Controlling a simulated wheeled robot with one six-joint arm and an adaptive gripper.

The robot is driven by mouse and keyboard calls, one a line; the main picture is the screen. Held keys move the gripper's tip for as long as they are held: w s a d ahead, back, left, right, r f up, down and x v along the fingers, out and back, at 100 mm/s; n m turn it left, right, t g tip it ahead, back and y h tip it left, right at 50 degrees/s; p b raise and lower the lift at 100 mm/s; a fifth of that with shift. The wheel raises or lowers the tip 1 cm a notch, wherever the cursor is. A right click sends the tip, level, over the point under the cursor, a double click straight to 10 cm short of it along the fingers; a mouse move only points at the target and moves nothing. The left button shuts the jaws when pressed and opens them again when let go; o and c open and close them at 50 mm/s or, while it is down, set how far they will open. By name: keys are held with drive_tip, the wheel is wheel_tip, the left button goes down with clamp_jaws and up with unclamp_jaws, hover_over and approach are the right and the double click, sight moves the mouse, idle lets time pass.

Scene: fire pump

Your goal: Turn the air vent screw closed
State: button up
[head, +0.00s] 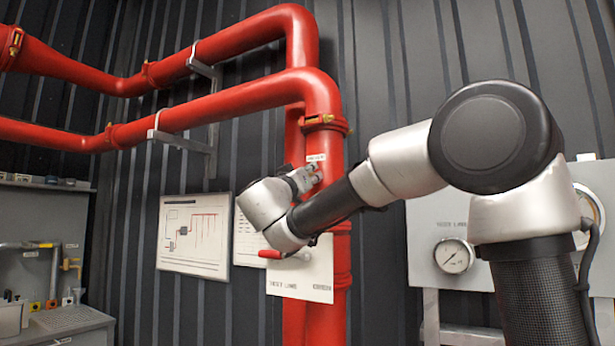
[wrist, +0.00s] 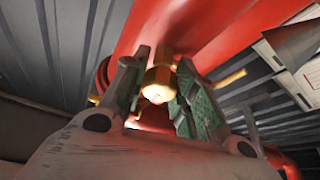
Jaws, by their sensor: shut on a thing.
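The air vent screw (wrist: 158,86) is a brass piece on the red pipe, seen end-on in the wrist view. My gripper (wrist: 162,70) has its two green-padded fingers on either side of it and is shut on it. In the head view my gripper (head: 312,175) is against the vertical red pipe (head: 323,142), just below a small white label (head: 316,158). The screw itself is hidden there by my gripper.
Wall charts (head: 193,233) hang at left. A panel with a pressure gauge (head: 454,256) is behind my arm at right. A grey workbench (head: 75,325) stands at lower left.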

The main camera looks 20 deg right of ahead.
drive_tip(key=shift+f+m, duration=0.1)
drive_tip(key=shift+m, duration=0.3)
drive_tip(key=o, duration=1.1)
drive_tip(key=shift+c, duration=0.2)
drive_tip(key=v, duration=1.2)
drive_tip(key=shift+w+a, duration=0.1)
